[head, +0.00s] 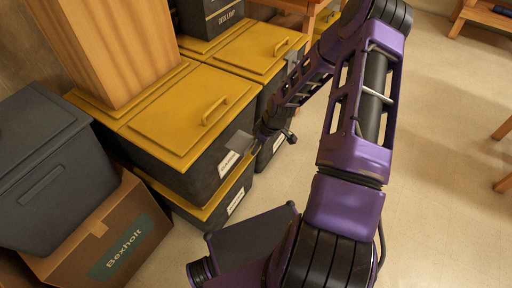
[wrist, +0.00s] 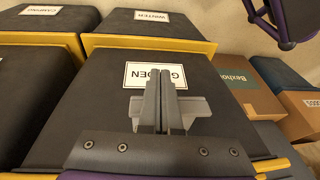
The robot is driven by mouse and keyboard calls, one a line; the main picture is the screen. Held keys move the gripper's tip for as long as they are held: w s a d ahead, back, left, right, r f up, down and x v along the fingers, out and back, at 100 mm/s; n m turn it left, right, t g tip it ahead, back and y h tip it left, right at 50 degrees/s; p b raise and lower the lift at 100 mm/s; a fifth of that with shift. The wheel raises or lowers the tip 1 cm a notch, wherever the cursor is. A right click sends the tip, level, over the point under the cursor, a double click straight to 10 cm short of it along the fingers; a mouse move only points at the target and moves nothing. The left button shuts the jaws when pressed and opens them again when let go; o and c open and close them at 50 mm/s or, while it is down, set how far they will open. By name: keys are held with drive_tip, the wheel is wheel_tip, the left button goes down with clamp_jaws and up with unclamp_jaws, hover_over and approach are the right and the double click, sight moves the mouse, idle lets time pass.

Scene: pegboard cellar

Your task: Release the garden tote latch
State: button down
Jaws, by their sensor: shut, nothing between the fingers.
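The garden tote (head: 190,165) is dark grey with a yellow lid, at the front top of a stack in the head view. In the wrist view its dark front (wrist: 95,90) fills the middle, with a white label partly hidden by my fingers. A grey latch plate (head: 239,141) sticks out at its lid edge above the label. In the wrist view a grey plate (wrist: 197,107), likely the latch, shows around my fingers. My gripper (wrist: 168,88) is shut and empty in front of it; I cannot tell if it touches. In the head view my gripper (head: 270,137) is small and partly hidden.
A winter tote (wrist: 150,27) and a camping tote (wrist: 38,22) adjoin it. Another yellow-lidded tote (head: 245,48) stands behind. A wooden post (head: 115,45) rises over the lids. A Bexholt carton (head: 135,235) with a grey bin (head: 45,165) stands left. The floor (head: 440,120) at right is open.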

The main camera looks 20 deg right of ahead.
drive_tip(key=shift+f, duration=0.4)
drive_tip(key=shift+w+a, duration=0.1)
drive_tip(key=shift+w, duration=0.05)
idle(0.4)
